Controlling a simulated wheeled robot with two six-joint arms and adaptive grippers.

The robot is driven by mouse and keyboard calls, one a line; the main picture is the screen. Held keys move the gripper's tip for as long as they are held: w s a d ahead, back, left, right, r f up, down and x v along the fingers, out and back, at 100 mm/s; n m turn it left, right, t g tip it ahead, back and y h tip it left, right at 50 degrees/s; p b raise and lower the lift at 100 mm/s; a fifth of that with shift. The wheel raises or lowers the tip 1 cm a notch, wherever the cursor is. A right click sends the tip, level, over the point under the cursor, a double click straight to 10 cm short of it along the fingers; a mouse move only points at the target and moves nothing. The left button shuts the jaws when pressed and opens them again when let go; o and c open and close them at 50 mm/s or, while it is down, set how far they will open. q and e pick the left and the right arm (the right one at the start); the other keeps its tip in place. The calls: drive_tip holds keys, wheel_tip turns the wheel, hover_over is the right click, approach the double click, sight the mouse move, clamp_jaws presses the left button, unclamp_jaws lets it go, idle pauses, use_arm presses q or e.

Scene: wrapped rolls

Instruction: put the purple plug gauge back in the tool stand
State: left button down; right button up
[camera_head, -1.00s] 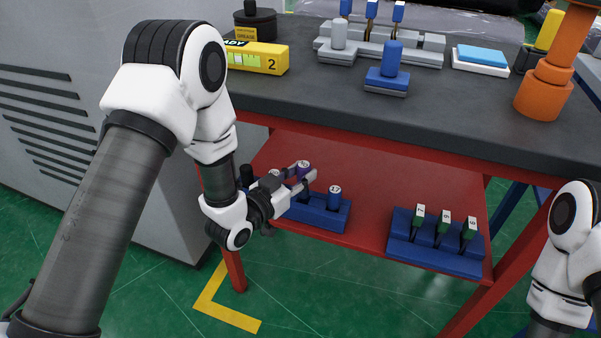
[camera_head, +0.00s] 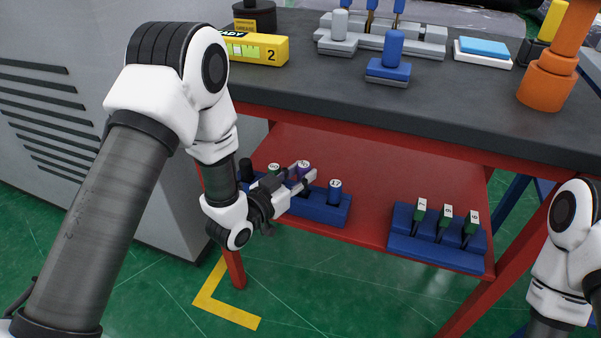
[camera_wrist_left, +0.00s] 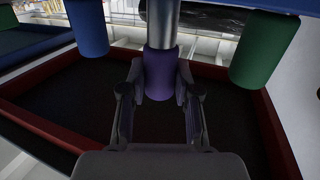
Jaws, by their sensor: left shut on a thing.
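The purple plug gauge (camera_head: 303,166) is upright over the blue tool stand (camera_head: 322,213) on the red lower shelf, between a green-topped gauge (camera_head: 273,170) and a blue one marked 17 (camera_head: 335,188). My left gripper (camera_head: 305,178) is shut on its purple handle. In the left wrist view, the purple handle (camera_wrist_left: 160,74) is between the fingers and a bare metal length of the gauge shows beyond it. The metal end runs out of that view, so I cannot tell how far it is in its socket. My right gripper is out of view.
A second blue stand (camera_head: 437,255) with several green gauges is to the right on the shelf (camera_head: 375,180). The table top (camera_head: 330,80) overhangs behind, carrying a yellow box (camera_head: 257,50), a blue block (camera_head: 388,72) and an orange part (camera_head: 548,85).

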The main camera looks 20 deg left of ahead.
use_arm(q)
drive_tip(key=shift+f+b, duration=0.35)
drive_tip(key=shift+f, duration=0.25)
drive_tip(key=shift+f, duration=0.15)
drive_tip(key=shift+f+b, duration=0.7)
drive_tip(key=shift+f, duration=0.15)
drive_tip(key=c, duration=0.8)
unclamp_jaws()
drive_tip(key=shift+o, duration=0.2)
drive_tip(key=shift+s, duration=0.15)
